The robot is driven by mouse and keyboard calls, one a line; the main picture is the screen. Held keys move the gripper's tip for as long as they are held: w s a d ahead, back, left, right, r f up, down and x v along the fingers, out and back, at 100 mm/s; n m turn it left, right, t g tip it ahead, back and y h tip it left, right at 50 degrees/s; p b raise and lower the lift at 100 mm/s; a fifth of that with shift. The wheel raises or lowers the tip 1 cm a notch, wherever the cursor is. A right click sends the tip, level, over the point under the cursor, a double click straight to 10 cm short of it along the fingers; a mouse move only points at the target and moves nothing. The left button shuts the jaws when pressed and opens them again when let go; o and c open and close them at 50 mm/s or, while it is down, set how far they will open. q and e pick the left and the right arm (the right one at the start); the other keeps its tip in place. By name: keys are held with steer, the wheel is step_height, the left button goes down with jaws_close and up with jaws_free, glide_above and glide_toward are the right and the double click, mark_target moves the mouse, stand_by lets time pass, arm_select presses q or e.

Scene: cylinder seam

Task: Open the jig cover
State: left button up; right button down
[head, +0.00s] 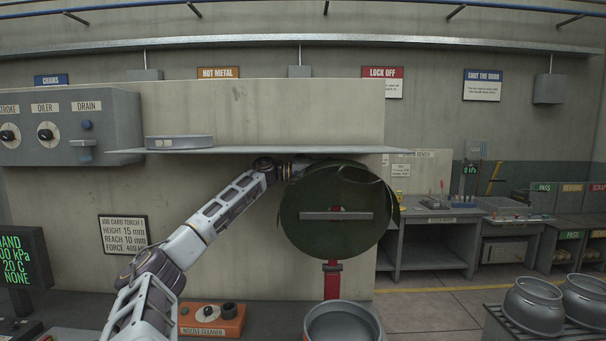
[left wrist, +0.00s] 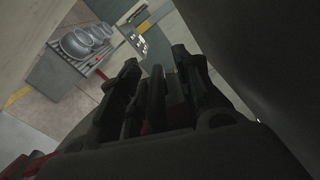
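A large round dark green disc (head: 330,235), which looks like the jig cover, stands upright facing me in the head view. A grey horizontal bar (head: 337,216) crosses its front. It is above a red post (head: 332,282), and a curved green edge shows at its upper right. My left arm reaches up to the disc's upper left edge, under a shelf; its gripper is mostly hidden there. In the left wrist view my left gripper (left wrist: 158,85) shows dark fingers with dark and reddish parts between them; I cannot tell whether these are held. My right gripper is not in view.
A thin grey shelf (head: 250,150) runs just above my left wrist, with a flat round tin (head: 179,142) on it. An orange nozzle cleaner box (head: 212,319) and an open metal pot (head: 342,325) are below. More pots (head: 534,305) stand at the right.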

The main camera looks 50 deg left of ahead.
mark_target(303, 173)
arm_select(q)
steer(key=shift+v, duration=5.35)
steer(key=shift+a+f, duration=0.1)
steer(key=shift+w+f, duration=0.1)
